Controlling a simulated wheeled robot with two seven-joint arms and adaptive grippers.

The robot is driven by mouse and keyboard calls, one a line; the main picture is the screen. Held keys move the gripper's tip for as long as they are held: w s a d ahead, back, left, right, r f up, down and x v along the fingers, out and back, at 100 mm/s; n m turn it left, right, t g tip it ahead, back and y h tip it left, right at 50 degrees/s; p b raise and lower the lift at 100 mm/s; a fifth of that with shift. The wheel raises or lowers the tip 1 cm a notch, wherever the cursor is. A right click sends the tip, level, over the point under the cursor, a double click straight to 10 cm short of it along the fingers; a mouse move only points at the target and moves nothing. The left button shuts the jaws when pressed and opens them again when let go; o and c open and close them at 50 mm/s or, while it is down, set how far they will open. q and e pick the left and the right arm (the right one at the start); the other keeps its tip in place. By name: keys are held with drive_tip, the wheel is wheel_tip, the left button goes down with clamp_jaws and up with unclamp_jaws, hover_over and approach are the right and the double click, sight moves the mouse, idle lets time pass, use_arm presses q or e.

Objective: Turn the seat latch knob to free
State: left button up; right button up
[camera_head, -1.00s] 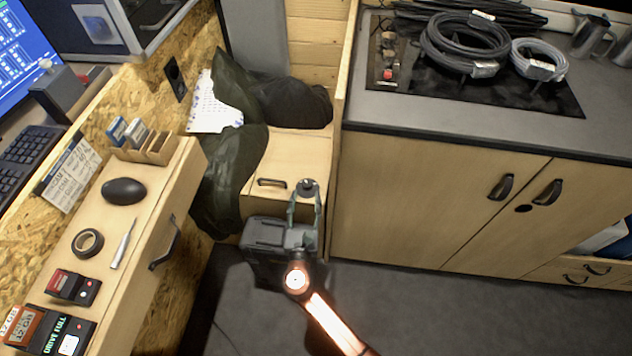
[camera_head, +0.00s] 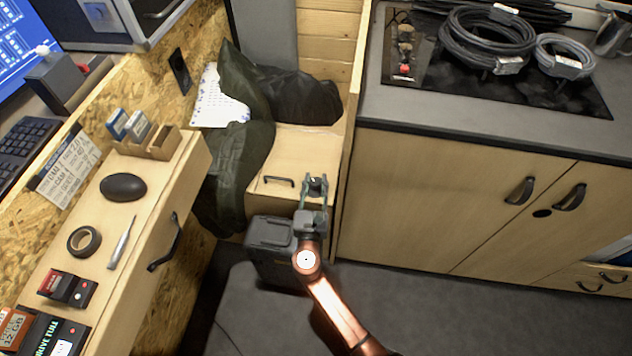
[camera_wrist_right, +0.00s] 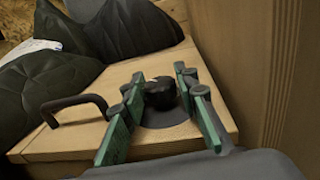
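The seat latch knob (camera_head: 318,185) is a small black knob on the wooden seat box (camera_head: 290,152), right of a black bar handle (camera_head: 279,181). In the right wrist view the knob (camera_wrist_right: 160,93) is lobed and stands on a round dark plate (camera_wrist_right: 165,112). My right gripper (camera_head: 317,188) is open, with its green-padded fingers on either side of the knob. I cannot tell whether the pads touch it. The knob's marking is not readable. My left gripper is not in view.
A dark green jacket (camera_head: 243,135) lies over the seat's left part. A wooden cabinet (camera_head: 440,200) stands close on the right. An open drawer unit (camera_head: 150,205) is on the left. A dark case (camera_head: 270,240) stands below the seat.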

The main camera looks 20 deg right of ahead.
sight(315, 187)
clamp_jaws()
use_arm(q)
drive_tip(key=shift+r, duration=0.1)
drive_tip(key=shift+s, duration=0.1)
use_arm(e)
drive_tip(key=shift+m+g+h, duration=0.3)
drive_tip(key=shift+h, duration=0.1)
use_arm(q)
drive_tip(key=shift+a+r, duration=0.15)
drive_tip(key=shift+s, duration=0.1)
use_arm(e)
drive_tip(key=o, duration=0.5)
unclamp_jaws()
drive_tip(key=v, duration=0.7)
drive_tip(key=shift+s+a, duration=0.2)
drive_tip(key=shift+f, duration=0.1)
